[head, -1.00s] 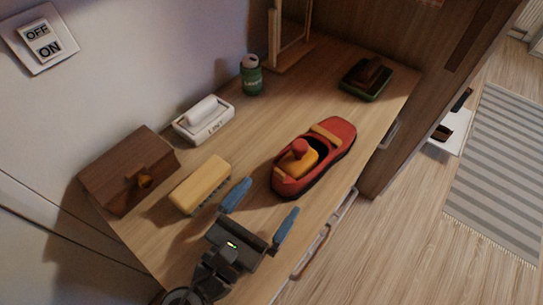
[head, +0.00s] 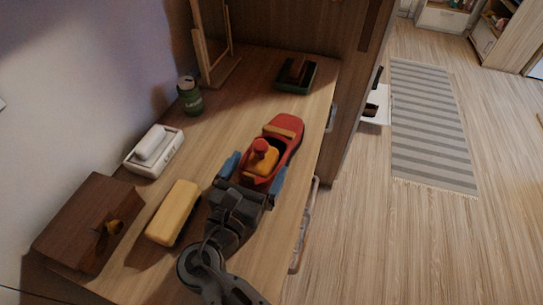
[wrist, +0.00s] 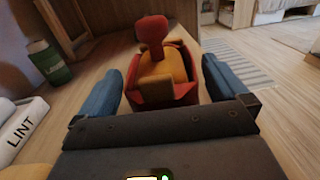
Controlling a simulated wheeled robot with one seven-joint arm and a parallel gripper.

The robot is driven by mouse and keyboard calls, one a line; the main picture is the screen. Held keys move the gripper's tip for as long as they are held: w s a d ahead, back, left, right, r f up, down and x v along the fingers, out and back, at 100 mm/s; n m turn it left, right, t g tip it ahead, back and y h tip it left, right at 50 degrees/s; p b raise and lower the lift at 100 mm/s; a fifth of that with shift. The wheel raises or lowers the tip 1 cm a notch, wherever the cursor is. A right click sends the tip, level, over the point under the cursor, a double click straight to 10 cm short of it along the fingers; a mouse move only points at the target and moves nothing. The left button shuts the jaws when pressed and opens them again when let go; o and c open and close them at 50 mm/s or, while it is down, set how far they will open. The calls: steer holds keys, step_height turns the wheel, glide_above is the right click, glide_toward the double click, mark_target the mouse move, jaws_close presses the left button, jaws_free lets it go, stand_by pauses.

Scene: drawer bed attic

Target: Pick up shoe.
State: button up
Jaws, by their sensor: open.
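A red shoe (head: 289,133) with a yellow-orange part inside and a red knob on top lies on the wooden dresser top. My gripper (head: 253,172) is open, with a blue finger on each side of the shoe's near end. In the wrist view the shoe (wrist: 163,92) sits between the two blue fingers of my gripper (wrist: 163,88). A gap shows at the left finger; at the right finger I cannot tell whether it touches. The shoe's far end is hidden in the wrist view.
A yellow block-like brush (head: 173,212), a brown wooden box (head: 88,220), a white lint holder (head: 154,151) and a green can (head: 189,97) stand to the left. A green tray with a brown brush (head: 296,75) is at the back. The dresser's right edge is close to the shoe.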

steer(key=shift+x, duration=0.75)
steer(key=shift+c, duration=0.3)
steer(key=c, duration=0.9)
steer(key=shift+c, duration=0.4)
steer(key=shift+r, duration=0.1)
